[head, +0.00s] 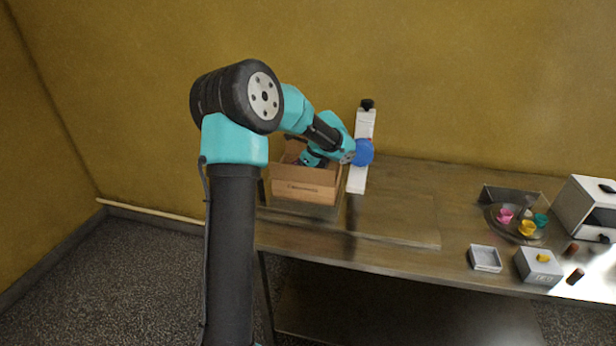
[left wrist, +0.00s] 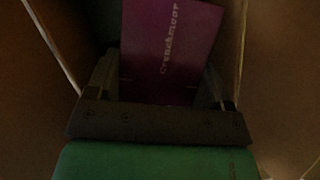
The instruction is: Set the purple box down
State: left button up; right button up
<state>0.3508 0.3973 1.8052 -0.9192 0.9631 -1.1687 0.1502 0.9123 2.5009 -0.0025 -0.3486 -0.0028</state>
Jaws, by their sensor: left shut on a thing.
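The purple box (left wrist: 172,40), with pale lettering on its face, is in the left wrist view between the fingers of my left gripper (left wrist: 160,78). The gripper is shut on it. In the head view my left arm reaches down into an open cardboard box (head: 306,190) on the metal table. The purple box cannot be seen there, hidden by the arm and the carton walls. Dim brown walls surround the gripper in the left wrist view. Whether the purple box touches the carton floor cannot be told. My right gripper is not in view.
A tall white carton with a black cap (head: 360,175) stands just right of the cardboard box. Farther right are a round tray with coloured cups (head: 517,222), a small grey tray (head: 485,258), a grey box (head: 538,265) and a white appliance (head: 588,212). The middle table is clear.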

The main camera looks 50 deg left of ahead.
pick_arm(q)
jog(key=shift+f, duration=1.2)
jog(key=shift+f, duration=0.15)
jog(key=o, duration=0.8)
jog(key=shift+o, duration=0.2)
jog(key=v, duration=1.2)
